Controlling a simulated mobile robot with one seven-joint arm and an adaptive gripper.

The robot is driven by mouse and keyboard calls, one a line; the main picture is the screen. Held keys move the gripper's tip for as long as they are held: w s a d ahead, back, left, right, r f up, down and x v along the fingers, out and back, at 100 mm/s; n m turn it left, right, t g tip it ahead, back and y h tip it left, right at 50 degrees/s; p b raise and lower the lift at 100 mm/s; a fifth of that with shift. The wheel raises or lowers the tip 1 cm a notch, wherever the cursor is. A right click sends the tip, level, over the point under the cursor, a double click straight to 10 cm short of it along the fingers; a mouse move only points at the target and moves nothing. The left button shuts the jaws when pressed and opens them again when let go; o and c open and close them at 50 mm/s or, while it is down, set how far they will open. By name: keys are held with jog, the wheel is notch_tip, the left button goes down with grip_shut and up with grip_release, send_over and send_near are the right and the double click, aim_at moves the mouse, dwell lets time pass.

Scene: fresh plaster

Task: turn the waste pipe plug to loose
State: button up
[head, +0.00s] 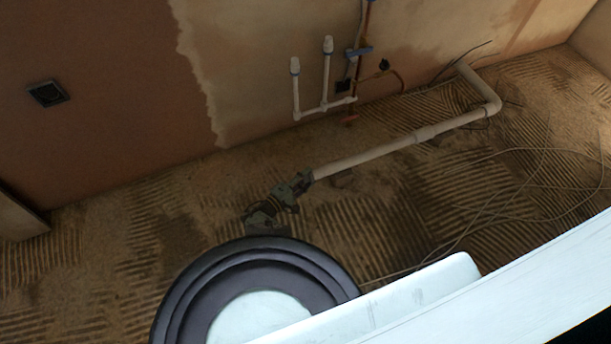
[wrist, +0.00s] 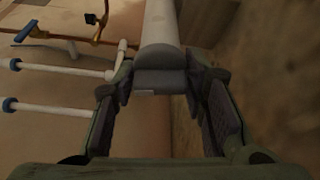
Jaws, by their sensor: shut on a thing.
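The waste pipe (head: 390,147) is a long off-white pipe low along the wall in the head view, with an elbow at its right end. In the wrist view the pipe (wrist: 160,22) comes down from the top, and its near end carries a grey plug (wrist: 160,80). My gripper (wrist: 161,88) is shut on the plug, one finger on each side, with the tips against it. In the head view my gripper (head: 304,179) is at the pipe's left end and hides the plug. I cannot tell how far the plug is turned.
Two thin white upright pipes with blue-grey caps (head: 327,44) stand behind, by copper pipework with a blue valve (head: 359,52). Loose cables (head: 500,200) lie over the ridged floor on the right. A dark wall box (head: 47,94) is on the left wall.

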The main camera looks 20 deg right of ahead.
jog(key=n+g+p, duration=0.1)
jog(key=n, duration=0.1)
jog(key=n+y+p, duration=0.1)
jog(key=n, duration=0.1)
jog(key=shift+r+g+y, duration=0.1)
jog(key=shift+g+y, duration=0.2)
jog(key=shift+g, duration=0.1)
jog(key=n+g, duration=0.2)
jog(key=n, duration=0.2)
jog(key=shift+g+y, duration=0.3)
jog(key=shift+f+n+g+b, duration=0.2)
jog(key=shift+n+g+b, duration=0.3)
jog(key=shift+n, duration=0.6)
jog(key=shift+n+g+b, duration=0.75)
jog(key=shift+n+g, duration=0.05)
jog(key=shift+n, duration=0.2)
jog(key=n+g+b, duration=0.1)
jog(key=b, duration=0.1)
jog(key=shift+f+n+b, duration=0.1)
jog(key=shift+n+b, duration=0.2)
jog(key=shift+n, duration=0.1)
jog(key=shift+n+g+b, duration=0.7)
jog(key=shift+n+b, duration=0.1)
jog(key=shift+b, duration=0.15)
jog(key=shift+r, duration=0.2)
